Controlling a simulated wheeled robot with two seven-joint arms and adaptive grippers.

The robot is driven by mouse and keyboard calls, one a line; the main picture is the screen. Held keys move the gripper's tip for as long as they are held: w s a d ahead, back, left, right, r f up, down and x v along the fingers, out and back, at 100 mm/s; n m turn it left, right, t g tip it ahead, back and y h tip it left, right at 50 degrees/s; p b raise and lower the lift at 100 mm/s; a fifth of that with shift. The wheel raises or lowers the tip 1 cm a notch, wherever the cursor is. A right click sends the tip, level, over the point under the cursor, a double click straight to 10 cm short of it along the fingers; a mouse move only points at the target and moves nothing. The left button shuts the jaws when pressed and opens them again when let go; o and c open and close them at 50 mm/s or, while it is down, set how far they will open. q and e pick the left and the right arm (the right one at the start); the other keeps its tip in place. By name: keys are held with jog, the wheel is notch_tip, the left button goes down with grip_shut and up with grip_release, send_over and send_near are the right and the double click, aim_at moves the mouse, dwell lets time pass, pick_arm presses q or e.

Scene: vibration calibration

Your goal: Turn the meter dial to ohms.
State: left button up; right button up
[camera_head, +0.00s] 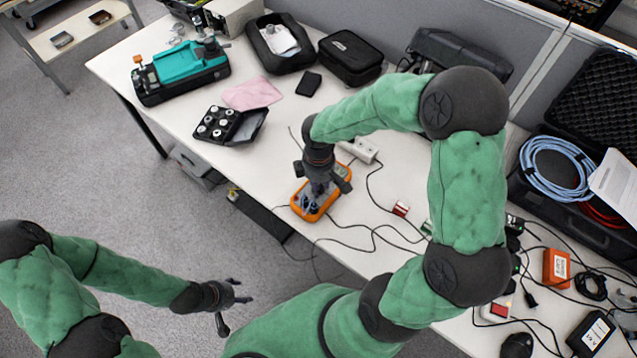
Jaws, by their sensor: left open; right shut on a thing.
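The orange meter (310,212) lies on the white table near its front edge, with dark leads plugged in at its lower end. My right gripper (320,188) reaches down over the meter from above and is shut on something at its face. The gripper covers the dial, so I cannot see the dial's setting; the grip appears to be on the dial. My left gripper (238,303) is open and empty, out over the floor in front of the table.
The white table (270,150) also holds a teal device (180,70), a black case of round parts (230,124), a pink cloth (251,93), a black pouch (349,57) and a white power strip (362,149). Black cables run right of the meter. A blue cable coil (556,168) lies far right.

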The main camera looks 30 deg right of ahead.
jog(key=m, duration=0.4)
jog(key=shift+s+f+m+b, duration=0.1)
jog(key=shift+m+b, duration=0.2)
dwell(0.3)
jog(key=o, duration=1.1)
jog(key=shift+o, duration=0.2)
jog(key=shift+r, duration=0.35)
notch_tip(320, 180, up, 11)
jog(key=shift+r, duration=0.2)
